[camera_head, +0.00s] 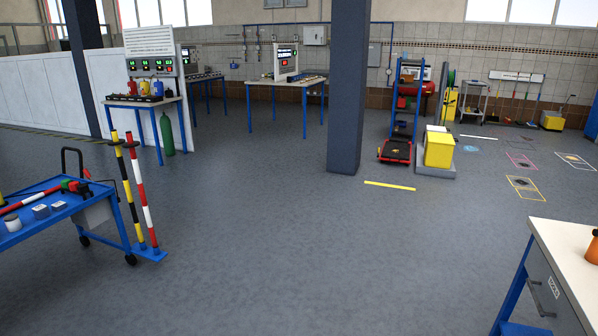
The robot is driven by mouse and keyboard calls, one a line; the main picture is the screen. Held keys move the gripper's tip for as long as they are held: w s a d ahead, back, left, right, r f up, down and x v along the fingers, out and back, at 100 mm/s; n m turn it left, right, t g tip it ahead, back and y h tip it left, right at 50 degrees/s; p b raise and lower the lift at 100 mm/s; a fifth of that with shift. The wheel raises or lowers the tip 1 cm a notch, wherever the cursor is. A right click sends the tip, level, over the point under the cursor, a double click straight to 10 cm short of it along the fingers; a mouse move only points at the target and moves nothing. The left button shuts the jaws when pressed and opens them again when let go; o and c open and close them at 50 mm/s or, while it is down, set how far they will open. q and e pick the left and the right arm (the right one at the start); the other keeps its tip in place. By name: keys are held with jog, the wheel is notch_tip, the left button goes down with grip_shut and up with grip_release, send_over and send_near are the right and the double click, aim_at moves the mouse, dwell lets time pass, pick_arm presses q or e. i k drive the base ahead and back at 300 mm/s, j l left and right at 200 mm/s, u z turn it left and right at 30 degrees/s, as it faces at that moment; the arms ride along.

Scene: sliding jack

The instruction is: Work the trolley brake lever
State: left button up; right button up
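A blue trolley (62,208) stands at the left edge, partly cut off by the picture. It has a black push handle (72,152) at its far side and black castors (130,259) below. I cannot make out a brake lever on it. A red and black low platform (395,150) with a blue upright frame stands in the back, right of the pillar, and a small grey wheeled cart (474,100) stands near the back wall. Which of these is the task's trolley I cannot tell. Neither gripper is in view.
Striped posts (142,195) on a blue base stand beside the trolley. A dark pillar (348,90) rises mid-floor. A yellow box (438,148) stands right of it. A white-topped workbench (565,262) fills the lower right. The grey floor (270,240) between is clear.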

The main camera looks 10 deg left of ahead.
aim_at(86, 172)
jog(key=i+u, duration=0.25)
jog(key=i, duration=0.35)
jog(key=i+u, duration=0.3)
jog(key=i, duration=0.3)
jog(key=i+l+u, duration=0.25)
jog(key=i, duration=0.3)
jog(key=i+j, duration=0.15)
jog(key=i, duration=0.75)
jog(key=i+j, duration=0.1)
jog(key=i, duration=0.75)
jog(key=i+j, duration=0.15)
jog(key=i, duration=0.75)
jog(key=i+u, duration=0.1)
jog(key=i, duration=0.5)
jog(key=i+l+u, duration=0.15)
jog(key=i, duration=0.4)
jog(key=i+l+u, duration=0.1)
jog(key=i, duration=0.5)
jog(key=l, duration=0.1)
